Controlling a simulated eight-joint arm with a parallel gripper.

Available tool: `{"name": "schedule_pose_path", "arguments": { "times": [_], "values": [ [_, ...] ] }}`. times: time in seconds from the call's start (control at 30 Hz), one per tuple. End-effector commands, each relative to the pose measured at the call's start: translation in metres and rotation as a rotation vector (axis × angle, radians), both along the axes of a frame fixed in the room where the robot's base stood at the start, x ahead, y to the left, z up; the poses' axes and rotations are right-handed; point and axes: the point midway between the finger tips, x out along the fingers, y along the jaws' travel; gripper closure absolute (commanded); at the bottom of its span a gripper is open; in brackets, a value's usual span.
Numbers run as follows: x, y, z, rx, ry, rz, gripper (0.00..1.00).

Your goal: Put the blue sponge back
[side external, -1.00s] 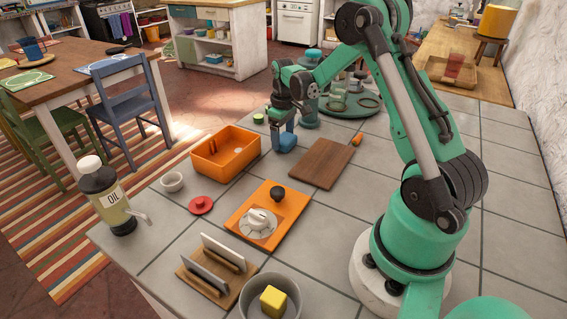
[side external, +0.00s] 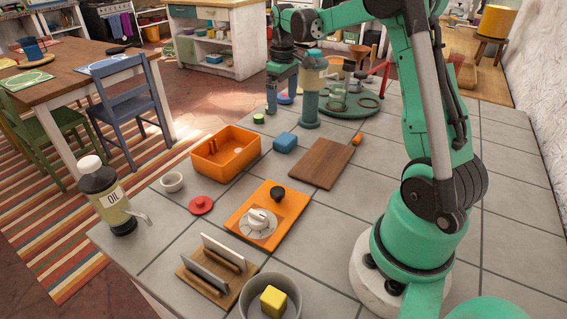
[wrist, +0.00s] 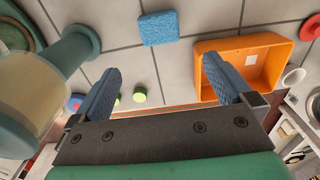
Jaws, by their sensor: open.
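The blue sponge (side external: 285,142) lies flat on the tiled counter, between the orange bin (side external: 226,153) and the wooden board (side external: 321,163). In the wrist view the sponge (wrist: 158,28) lies beyond my fingertips, apart from them, and the orange bin (wrist: 243,62) is to its right. My gripper (side external: 282,98) is raised over the far part of the counter, behind the sponge. In the wrist view my gripper's two blue fingers (wrist: 161,82) are spread wide with nothing between them.
A teal-topped dispenser (side external: 310,92) stands close beside my gripper and fills the left of the wrist view (wrist: 38,85). A green round tray (side external: 352,104) with jars is behind it. A green disc (side external: 258,118) lies near the counter's left edge.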

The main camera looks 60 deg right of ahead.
Motion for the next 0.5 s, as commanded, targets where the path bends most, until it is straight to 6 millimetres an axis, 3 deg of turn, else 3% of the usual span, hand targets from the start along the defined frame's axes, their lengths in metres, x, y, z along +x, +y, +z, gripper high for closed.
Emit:
{"name": "schedule_pose_path", "arguments": {
  "times": [0.17, 0.27, 0.37, 0.5],
  "values": [
    [0.000, 0.002, 0.016, -0.002, -0.004, 0.001, 0.00],
    [0.000, 0.017, 0.024, -0.017, -0.029, 0.005, 0.00],
    [-0.001, 0.046, 0.036, -0.046, -0.090, 0.009, 0.00],
    [-0.013, 0.103, 0.049, -0.082, -0.227, 0.012, 0.00]
  ]
}}
